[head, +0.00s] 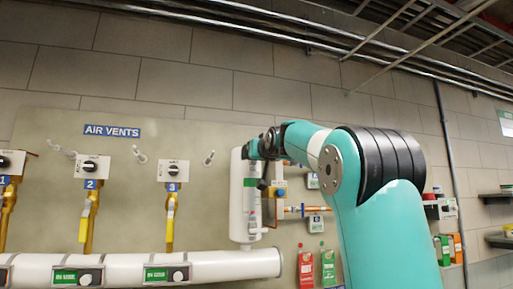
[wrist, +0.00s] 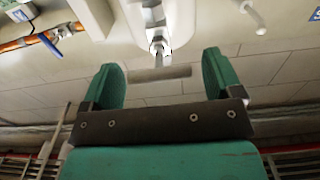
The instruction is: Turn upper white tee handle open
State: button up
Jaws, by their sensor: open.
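The upper white tee handle (wrist: 160,74) shows in the wrist view as a pale bar on a shiny metal stem (wrist: 158,46). The stem comes from a white fitting at the top of the picture. The bar lies crosswise between the two green fingers of my gripper (wrist: 162,66).
Small white wall vents (head: 139,154) sit left of the pipe; one is near my right finger (wrist: 255,17). An orange pipe with a blue lever (wrist: 50,45) lies left in the wrist view. A white horizontal pipe (head: 215,265) runs below. Red and green tags (head: 306,268) hang nearby.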

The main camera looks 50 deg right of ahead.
jog(key=shift+p+x, duration=0.35)
jog(key=shift+x, duration=0.75)
jog(key=c, duration=0.9)
